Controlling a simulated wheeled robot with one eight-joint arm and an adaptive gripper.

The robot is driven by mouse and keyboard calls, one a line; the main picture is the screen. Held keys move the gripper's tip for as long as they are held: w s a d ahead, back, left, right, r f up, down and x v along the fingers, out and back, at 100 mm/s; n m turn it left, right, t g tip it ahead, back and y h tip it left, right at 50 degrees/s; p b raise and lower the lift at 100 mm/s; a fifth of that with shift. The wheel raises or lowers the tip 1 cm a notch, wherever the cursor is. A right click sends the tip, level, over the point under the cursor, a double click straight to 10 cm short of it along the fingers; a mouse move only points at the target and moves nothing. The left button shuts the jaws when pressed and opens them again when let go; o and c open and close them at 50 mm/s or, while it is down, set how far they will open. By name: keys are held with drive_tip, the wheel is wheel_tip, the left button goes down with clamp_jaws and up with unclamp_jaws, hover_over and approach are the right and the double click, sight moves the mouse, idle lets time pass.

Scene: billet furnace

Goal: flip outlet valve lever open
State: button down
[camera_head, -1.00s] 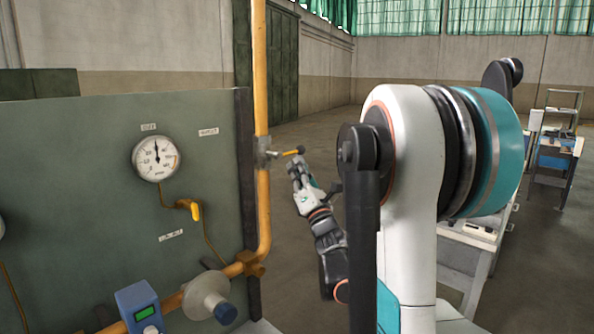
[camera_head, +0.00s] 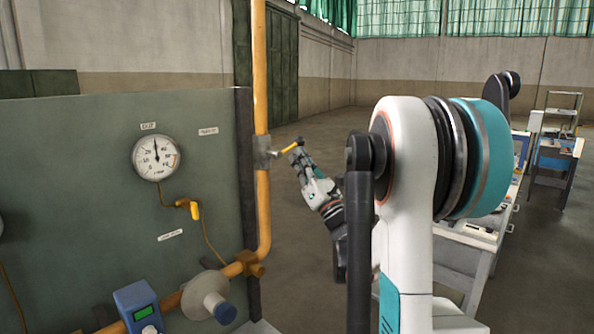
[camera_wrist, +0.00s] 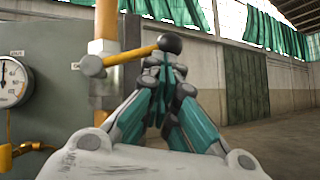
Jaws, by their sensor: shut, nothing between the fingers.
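The outlet valve lever (camera_head: 289,148) is a yellow bar with a black knob. It sticks out to the right from a grey valve body (camera_head: 263,152) on the vertical yellow pipe, tilted up toward the knob. In the wrist view the lever (camera_wrist: 132,55) crosses from the valve at left to the knob (camera_wrist: 169,43). My gripper (camera_head: 297,157) is just under the lever's knob end; its shut fingertips (camera_wrist: 164,66) are close together below the knob. They hold nothing. I cannot tell for sure whether they touch the lever.
A grey-green panel (camera_head: 90,220) stands left of the pipe (camera_head: 262,90) with a round gauge (camera_head: 156,158) and a small yellow valve handle (camera_head: 194,210). Below are a blue box with a green display (camera_head: 138,308) and a blue-ended fitting (camera_head: 210,297). Open floor lies behind.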

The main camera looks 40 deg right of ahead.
sight(300, 141)
wheel_tip(300, 141, up, 5)
drive_tip(key=n+g+y, duration=0.1)
drive_tip(key=n+y, duration=0.3)
drive_tip(key=n, duration=0.1)
drive_tip(key=n+g+y+p, duration=0.1)
drive_tip(key=n+y, duration=0.3)
drive_tip(key=n, duration=0.2)
drive_tip(key=n+g+y+p, duration=0.1)
drive_tip(key=n+y, duration=0.4)
drive_tip(key=shift+a+r, duration=0.1)
drive_tip(key=shift+r, duration=0.05)
drive_tip(key=shift+s+a+r+p, duration=0.1)
drive_tip(key=shift+a+r+p, duration=0.6)
drive_tip(key=shift+a+r, duration=0.45)
drive_tip(key=shift+r, duration=0.15)
